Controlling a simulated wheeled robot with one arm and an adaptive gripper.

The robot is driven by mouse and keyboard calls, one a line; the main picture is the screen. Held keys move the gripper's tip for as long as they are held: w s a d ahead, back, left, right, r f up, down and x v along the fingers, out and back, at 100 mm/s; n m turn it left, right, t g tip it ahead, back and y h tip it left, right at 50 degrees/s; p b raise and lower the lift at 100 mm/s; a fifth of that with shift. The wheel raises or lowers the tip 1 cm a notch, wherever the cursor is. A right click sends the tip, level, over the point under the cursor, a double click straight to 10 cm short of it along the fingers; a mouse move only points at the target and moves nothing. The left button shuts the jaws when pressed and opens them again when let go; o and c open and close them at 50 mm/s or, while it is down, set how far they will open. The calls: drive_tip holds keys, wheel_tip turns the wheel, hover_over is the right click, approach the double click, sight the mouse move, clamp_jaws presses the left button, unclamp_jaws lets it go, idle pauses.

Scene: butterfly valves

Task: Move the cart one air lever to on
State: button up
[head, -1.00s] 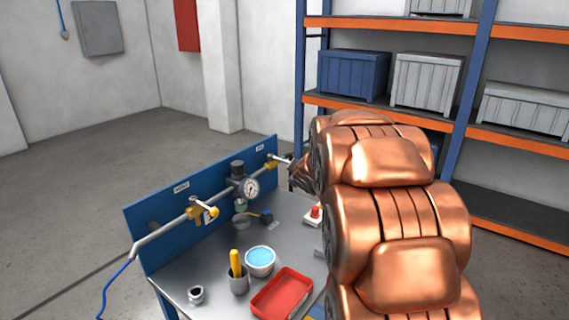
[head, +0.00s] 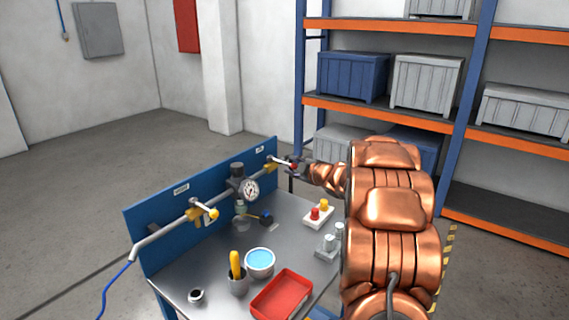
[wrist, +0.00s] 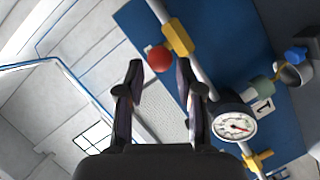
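A pipe (head: 165,232) runs along the cart's blue panel (head: 150,219) and carries two yellow valves. The far valve (head: 271,166) has a lever (head: 281,161) with a red ball knob; the near valve (head: 197,213) has a lever with a yellow knob (head: 213,214). The small labels are unreadable, so I cannot tell which is the air lever. My gripper (head: 298,167) is at the far lever's end. In the wrist view my gripper (wrist: 159,76) is open, with the red knob (wrist: 159,59) just ahead between its fingertips. Contact is not clear.
A pressure gauge (head: 251,189) sits between the valves. The cart top holds a button box (head: 318,214), a blue-filled bowl (head: 260,262), a cup (head: 237,281) with a yellow handle and a red tray (head: 282,294). Shelving (head: 390,110) stands behind; the floor at left is clear.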

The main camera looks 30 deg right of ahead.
sight(287, 164)
drive_tip(key=shift+p+x, duration=0.5)
drive_tip(key=shift+x, duration=2.05)
clamp_jaws()
